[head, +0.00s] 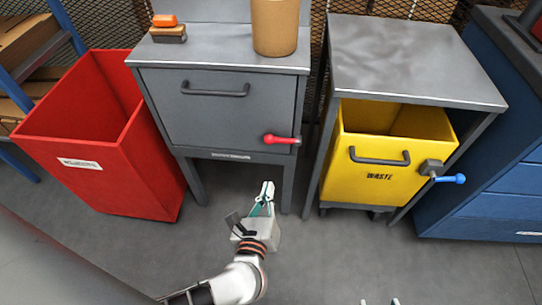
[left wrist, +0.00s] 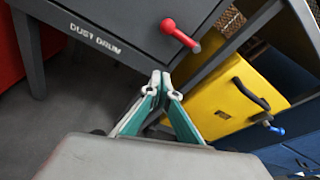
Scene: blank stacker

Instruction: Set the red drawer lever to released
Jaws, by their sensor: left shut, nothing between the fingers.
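The red drawer lever (head: 282,139) sits at the lower right of the grey drawer front (head: 215,118). It lies roughly level, its knob to the left and its pivot at the right edge. In the left wrist view the red lever (left wrist: 180,34) shows above the fingertips, apart from them. My left gripper (head: 267,188) is shut and empty, in front of and below the lever; its fingertips also show in the left wrist view (left wrist: 161,80). Small tips at the bottom edge of the head view seem to be my right gripper (head: 380,301); its jaw state is unclear.
A red bin (head: 95,140) stands left of the grey cabinet. A yellow waste bin (head: 380,165) with a blue lever (head: 450,179) sits under a grey table (head: 410,60) to the right. A brown container (head: 275,25) and an orange-topped block (head: 167,32) stand on the cabinet.

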